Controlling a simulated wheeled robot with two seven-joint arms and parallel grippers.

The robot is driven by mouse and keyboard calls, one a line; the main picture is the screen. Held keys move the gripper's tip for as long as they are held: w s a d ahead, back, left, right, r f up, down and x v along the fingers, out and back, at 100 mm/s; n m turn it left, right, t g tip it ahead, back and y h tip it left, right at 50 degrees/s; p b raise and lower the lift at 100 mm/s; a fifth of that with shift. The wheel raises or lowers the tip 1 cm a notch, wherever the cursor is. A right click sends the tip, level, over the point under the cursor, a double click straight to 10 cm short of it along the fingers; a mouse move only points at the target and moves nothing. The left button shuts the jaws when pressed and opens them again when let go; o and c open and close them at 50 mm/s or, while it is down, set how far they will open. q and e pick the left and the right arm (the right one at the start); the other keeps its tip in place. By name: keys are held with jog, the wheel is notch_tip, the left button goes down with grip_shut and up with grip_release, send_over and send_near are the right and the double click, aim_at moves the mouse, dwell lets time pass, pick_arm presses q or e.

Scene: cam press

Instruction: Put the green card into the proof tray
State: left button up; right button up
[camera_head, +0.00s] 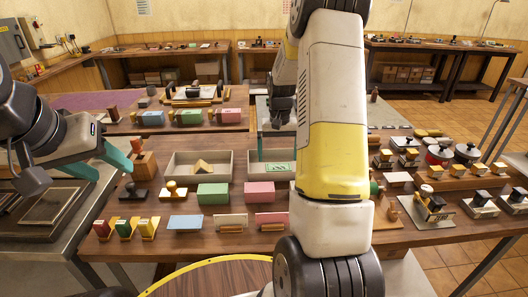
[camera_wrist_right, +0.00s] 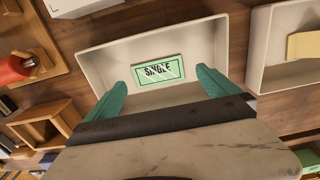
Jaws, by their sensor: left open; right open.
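The green card (camera_head: 279,168) lies in the right-hand one of two pale trays (camera_head: 252,178). In the right wrist view the card (camera_wrist_right: 160,71) has a green border and black lettering reading SINGLE, and lies inside the tray (camera_wrist_right: 105,58). Neither tray has a readable label, so I cannot tell which is called the proof tray. My right gripper (camera_wrist_right: 165,92) is open, its teal fingers either side of the card and apart from it. In the head view my right arm covers part of the tray. My left gripper (camera_head: 108,165) is open and empty at the left.
The other pale tray (camera_head: 177,175) holds a yellowish wedge-like piece (camera_head: 203,167). A green block (camera_head: 212,193) and a pink block (camera_head: 260,192) stand just in front of the trays. Stamps and holders crowd both sides. Little table is free.

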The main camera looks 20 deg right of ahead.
aim_at(278, 167)
notch_tip(278, 167, up, 9)
jog(key=s+a+r+n+t+y, duration=0.1)
jog(key=s+a+r+n+t, duration=0.15)
jog(key=s+a+r, duration=0.65)
jog(key=s+a+r+t, duration=0.2)
jog(key=s, duration=0.6)
jog(key=s+a+r+n+t+y, duration=0.1)
jog(key=s+a+r, duration=0.1)
jog(key=s, duration=0.6)
jog(key=shift+a+r+t, duration=0.25)
jog(key=shift+a+t, duration=0.1)
